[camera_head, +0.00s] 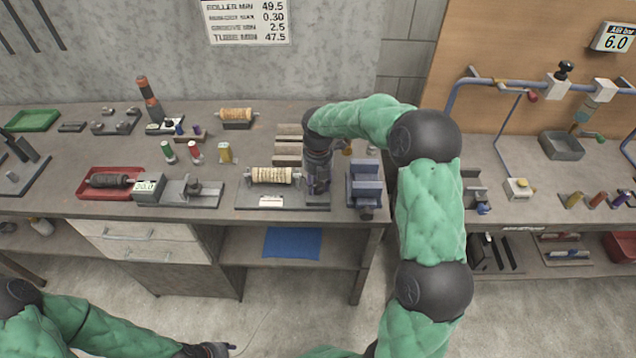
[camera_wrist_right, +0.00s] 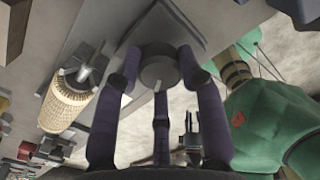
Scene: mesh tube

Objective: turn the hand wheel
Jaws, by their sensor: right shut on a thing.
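A grey round hand wheel (camera_wrist_right: 160,68) shows between the purple-grey fingers of my right gripper (camera_wrist_right: 160,82) in the wrist view. The fingers are closed around its rim. In the head view my right gripper (camera_head: 318,185) points down at the right end of a fixture (camera_head: 250,197) that carries a ribbed tan roller (camera_head: 270,175). The gripper hides the wheel there. The roller also shows at the left of the wrist view (camera_wrist_right: 68,105). My left gripper (camera_head: 212,350) is low at the bottom edge, away from the bench; its fingers are too small to read.
A blue vise (camera_head: 365,183) stands close to the right of my right gripper. To the left are a grey gauge fixture (camera_head: 190,192) and a red tray (camera_head: 88,193) with a dark roller. Wooden blocks (camera_head: 288,147) lie behind. A second bench is at the right.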

